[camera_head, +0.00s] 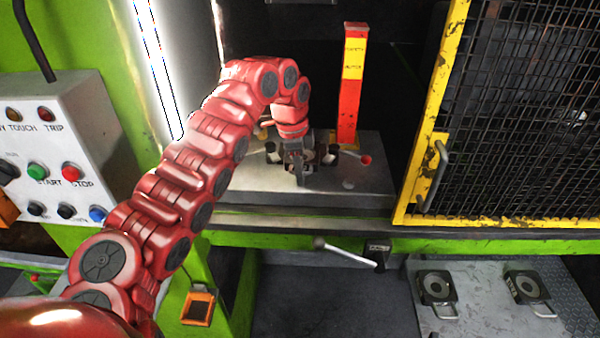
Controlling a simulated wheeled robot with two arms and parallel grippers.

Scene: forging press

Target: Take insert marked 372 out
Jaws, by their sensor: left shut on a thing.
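My left arm reaches from the lower left over the press bed (350,195). My left gripper (298,172) points down at the middle of the bed and is shut on a dark insert (322,157) there. The arm and gripper hide most of this insert, and no number can be read on it. Two other dark inserts with round centres and pale handles lie on a grey metal table at the lower right, one at the left (437,288) and one at the right (526,287). Their markings are too small to read. My right gripper is not in view.
A red and yellow safety post (350,85) stands behind the bed. A yellow-framed mesh guard (505,120) is at the right. A lever with a ball end (345,253) sticks out below the bed. A control box (55,145) is at the left. The grey table (480,315) has bare room.

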